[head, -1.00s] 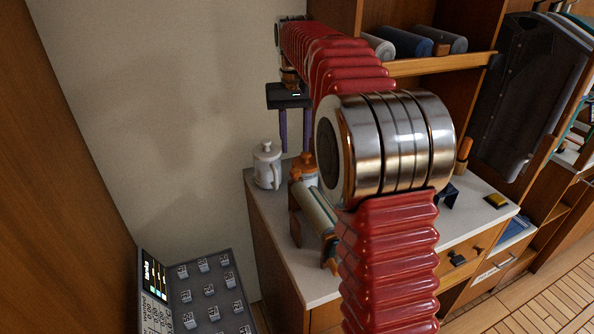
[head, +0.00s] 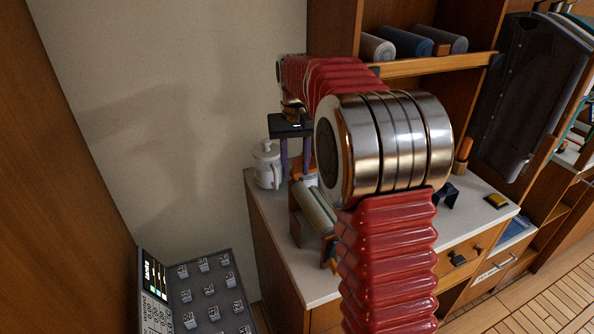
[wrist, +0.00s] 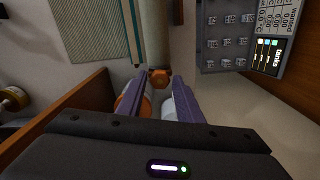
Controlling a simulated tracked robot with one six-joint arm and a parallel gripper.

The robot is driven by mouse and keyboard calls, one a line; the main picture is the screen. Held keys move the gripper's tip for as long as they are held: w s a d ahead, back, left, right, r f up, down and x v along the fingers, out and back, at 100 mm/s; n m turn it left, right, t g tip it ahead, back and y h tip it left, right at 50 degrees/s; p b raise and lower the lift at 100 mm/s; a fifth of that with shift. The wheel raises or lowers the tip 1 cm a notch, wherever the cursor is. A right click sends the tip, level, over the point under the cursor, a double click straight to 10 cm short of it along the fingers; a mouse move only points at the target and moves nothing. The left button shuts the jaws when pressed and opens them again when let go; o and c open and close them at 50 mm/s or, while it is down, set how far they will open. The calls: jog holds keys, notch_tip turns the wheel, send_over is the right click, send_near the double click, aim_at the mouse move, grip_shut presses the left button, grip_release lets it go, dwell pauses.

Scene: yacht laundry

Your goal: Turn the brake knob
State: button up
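The orange knob (wrist: 160,77) sits at the end of a pale roller (wrist: 155,35) in the wrist view. In the head view the knob (head: 297,177) is small, at the far end of the roller (head: 317,208) on the counter. My gripper (wrist: 158,82) is open, with its two purple fingers apart and nothing held. Its fingertips appear on either side of the knob; I cannot tell whether they touch it. In the head view my gripper (head: 296,172) points down over the counter's far left part.
A white lidded jug (head: 268,165) stands just left of the gripper. An orange-and-white container (wrist: 125,103) shows beside a finger in the wrist view. The counter (head: 312,285) has a yellow-and-black item (head: 496,201) at right. A tank panel (head: 205,290) is at lower left.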

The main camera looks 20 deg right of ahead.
jog(key=c, duration=0.5)
jog(key=shift+c, duration=0.2)
jog(key=shift+n, duration=0.3)
jog(key=shift+n, duration=1.4)
jog(key=shift+n, duration=1.7)
